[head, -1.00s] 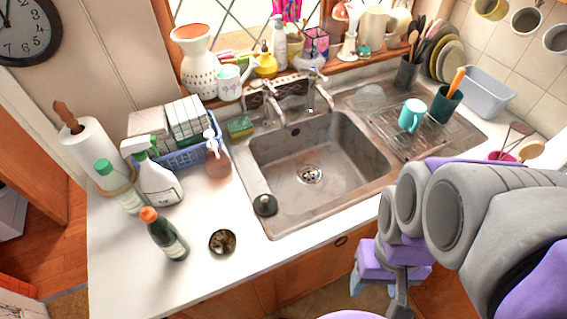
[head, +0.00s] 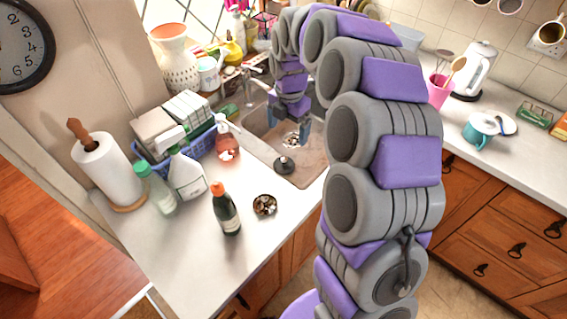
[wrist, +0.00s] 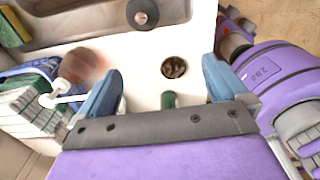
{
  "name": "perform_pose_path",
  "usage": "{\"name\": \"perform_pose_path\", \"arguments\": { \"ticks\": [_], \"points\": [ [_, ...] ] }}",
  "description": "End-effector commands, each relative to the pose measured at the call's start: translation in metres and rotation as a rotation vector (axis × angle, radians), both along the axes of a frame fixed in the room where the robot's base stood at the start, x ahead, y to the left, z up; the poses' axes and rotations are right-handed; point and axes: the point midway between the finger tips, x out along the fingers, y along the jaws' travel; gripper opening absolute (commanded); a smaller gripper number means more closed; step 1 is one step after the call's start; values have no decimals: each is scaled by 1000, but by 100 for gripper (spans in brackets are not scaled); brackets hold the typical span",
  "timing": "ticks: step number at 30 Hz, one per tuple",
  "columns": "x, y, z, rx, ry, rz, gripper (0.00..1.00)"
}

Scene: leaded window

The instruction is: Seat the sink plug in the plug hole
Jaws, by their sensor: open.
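The sink plug (head: 284,165), a dark disc with a raised knob, sits at the front left corner of the sink rim. It also shows at the top of the wrist view (wrist: 142,13). The plug hole (head: 291,140), a round metal drain, lies in the floor of the sink (head: 308,165), partly hidden by my gripper. My gripper (head: 289,122) is open and empty over the sink, apart from the plug. In the wrist view its blue fingers (wrist: 163,72) are spread, with the plug beyond them.
On the left counter stand a dark bottle (head: 227,212), a small round dish (head: 265,206), a spray bottle (head: 187,175), a pink soap dispenser (head: 227,145) and a blue dish basket (head: 200,148). The taps (head: 250,66) rise behind the sink. My arm hides the drainer side.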

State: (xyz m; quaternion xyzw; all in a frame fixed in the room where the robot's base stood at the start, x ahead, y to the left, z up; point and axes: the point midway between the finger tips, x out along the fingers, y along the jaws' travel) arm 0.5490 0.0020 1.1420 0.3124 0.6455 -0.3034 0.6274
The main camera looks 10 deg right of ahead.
Motion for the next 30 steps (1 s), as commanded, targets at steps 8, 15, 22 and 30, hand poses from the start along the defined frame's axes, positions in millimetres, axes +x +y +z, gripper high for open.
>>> {"name": "perform_pose_path", "arguments": {
  "ticks": [8, 15, 22, 30],
  "points": [
    [32, 4, -16, -23, -17, 214, 100],
    [33, 2, -43, -23, -15, 222, 100],
    [32, -1, -90, -20, -10, 221, 100],
    [34, 2, -133, -24, -17, 221, 100]
  ]
}}
